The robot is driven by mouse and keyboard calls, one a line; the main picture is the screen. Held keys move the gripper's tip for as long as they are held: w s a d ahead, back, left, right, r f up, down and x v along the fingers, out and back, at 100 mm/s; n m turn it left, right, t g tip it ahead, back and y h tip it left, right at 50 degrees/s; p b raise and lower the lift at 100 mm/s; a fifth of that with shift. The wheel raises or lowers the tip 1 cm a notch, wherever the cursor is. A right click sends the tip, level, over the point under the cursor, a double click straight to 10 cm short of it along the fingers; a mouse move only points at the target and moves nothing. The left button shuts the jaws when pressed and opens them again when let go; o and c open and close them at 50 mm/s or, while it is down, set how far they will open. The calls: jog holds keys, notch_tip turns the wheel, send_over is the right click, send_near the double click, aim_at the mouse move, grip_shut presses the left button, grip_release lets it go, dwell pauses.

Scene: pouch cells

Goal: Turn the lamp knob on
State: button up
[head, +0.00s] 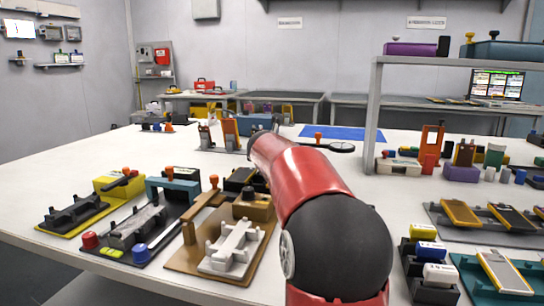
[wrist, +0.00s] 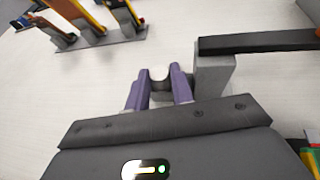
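A grey post (wrist: 214,74) with a dark bar (wrist: 262,40) stands just right of the right finger. In the head view my red and black arm reaches forward over the table and hides my gripper and the knob. A dark round ring on an arm (head: 341,147) shows beyond my arm; it may belong to the lamp.
The white table (head: 395,192) holds several fixtures at the front left, including a tan one (head: 185,262). A shelf (head: 372,110) and coloured blocks stand on the right. A blue mat (head: 345,132) lies at the back. A coloured rack (wrist: 95,35) is upper left in the wrist view.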

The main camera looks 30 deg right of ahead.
jog(key=shift+w+a+f+m+g+h+b, duration=0.15)
jog(key=shift+a+m+g+h+b, duration=0.05)
jog(key=shift+m+g+h+b, duration=0.5)
jog(key=shift+w+m+g+h, duration=0.1)
jog(key=shift+m+g+h, duration=0.45)
jog(key=shift+m, duration=0.25)
jog(key=m+g+p, duration=0.1)
jog(key=m+g+h+p, duration=0.1)
jog(key=g+p, duration=0.1)
jog(key=shift+w+a+r+m+h, duration=0.15)
jog(key=shift+r+m+h, duration=0.1)
jog(key=shift+r+m, duration=0.15)
jog(key=m+g+p, duration=0.1)
jog(key=p, duration=0.1)
jog(key=shift+f+m+g+h+p, duration=0.15)
jog(key=shift+m+g+h+p, duration=0.15)
jog(key=shift+g+h+p, duration=0.1)
jog(key=shift+f, duration=0.1)
jog(key=o, duration=0.7)
